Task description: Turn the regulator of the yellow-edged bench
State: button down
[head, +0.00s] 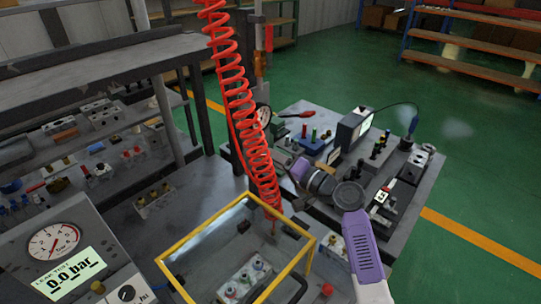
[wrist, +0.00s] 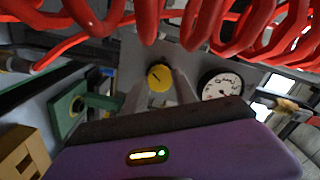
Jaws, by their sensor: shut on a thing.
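The regulator's round yellow knob (wrist: 159,77) shows in the wrist view on a grey panel, with a dark mark across its face. My gripper (wrist: 161,90) has its two grey fingers on either side of the knob, shut on it. A white dial gauge (wrist: 221,86) sits just right of the knob. In the head view, my arm reaches up and left towards the gauge (head: 263,116) behind the red coil; the knob and my fingertips cannot be made out there. The bench's yellow-edged clear guard (head: 190,238) stands in front.
A red coiled hose (head: 228,85) hangs close beside my gripper and crosses the top of the wrist view. A grey bench (head: 398,240) with valve blocks and a small screen stands right. A leak-test panel (head: 62,255) reads 0.0 bar. Green floor is clear at right.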

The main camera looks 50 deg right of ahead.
jog(key=shift+m, duration=0.8)
jog(key=c, duration=1)
grip_release()
jog(key=s+b, duration=0.1)
jog(key=s, duration=0.7)
jog(key=shift+d, duration=0.2)
jog(key=shift+f, duration=0.15)
